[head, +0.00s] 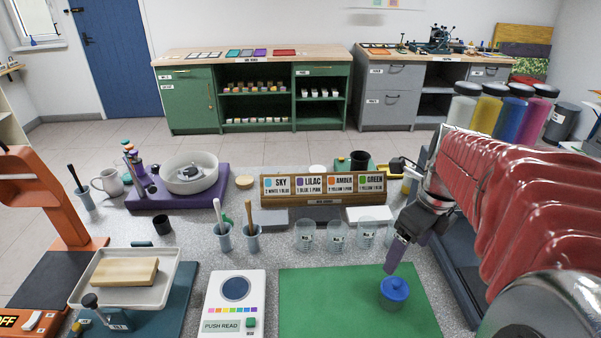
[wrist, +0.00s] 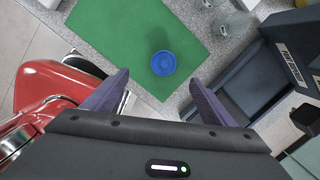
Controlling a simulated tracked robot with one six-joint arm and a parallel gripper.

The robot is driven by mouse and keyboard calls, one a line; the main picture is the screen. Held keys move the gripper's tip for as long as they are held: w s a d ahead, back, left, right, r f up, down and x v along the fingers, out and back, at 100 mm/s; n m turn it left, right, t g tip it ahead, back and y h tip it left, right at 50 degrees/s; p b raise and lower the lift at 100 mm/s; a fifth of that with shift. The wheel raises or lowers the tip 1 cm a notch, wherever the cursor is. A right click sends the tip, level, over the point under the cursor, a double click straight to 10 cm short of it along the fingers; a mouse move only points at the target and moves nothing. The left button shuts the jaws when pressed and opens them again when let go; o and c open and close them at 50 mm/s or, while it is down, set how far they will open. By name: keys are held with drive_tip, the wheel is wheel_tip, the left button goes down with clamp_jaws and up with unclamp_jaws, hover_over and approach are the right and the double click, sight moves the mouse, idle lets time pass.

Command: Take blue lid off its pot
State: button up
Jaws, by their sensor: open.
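The blue lid (head: 395,287) sits on its small pot (head: 392,301) on the green mat (head: 340,300), near the mat's right side. The lid (wrist: 163,63) shows from above in the wrist view as a round blue disc and hides most of the pot. My gripper (head: 396,262) is above and just behind the pot in the head view, apart from the lid. In the wrist view its two purple fingers (wrist: 158,88) are spread wide, with the lid beyond their tips and nothing between them.
Clear glass beakers (head: 335,235) stand in a row behind the mat. A white tester with a round dark window (head: 236,300) lies left of the mat. A recipe board (head: 323,187) stands farther back. The mat around the pot is bare.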

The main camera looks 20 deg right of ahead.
drive_tip(key=shift+s+d+f+m, duration=0.1)
drive_tip(key=shift+d+f+m, duration=0.05)
drive_tip(key=shift+d+m, duration=0.4)
drive_tip(key=shift+s+d+f+m, duration=0.1)
drive_tip(key=shift+d+m, duration=0.2)
drive_tip(key=shift+m, duration=0.35)
hover_over(398, 283)
drive_tip(key=f, duration=0.8)
drive_tip(key=shift+s+f, duration=0.3)
drive_tip(key=shift+s, duration=0.05)
drive_tip(key=shift+w+f, duration=0.2)
drive_tip(key=shift+f, duration=1.1)
drive_tip(key=shift+w+f, duration=0.15)
drive_tip(key=shift+f, duration=1.1)
drive_tip(key=shift+c, duration=0.4)
drive_tip(key=c, duration=1)
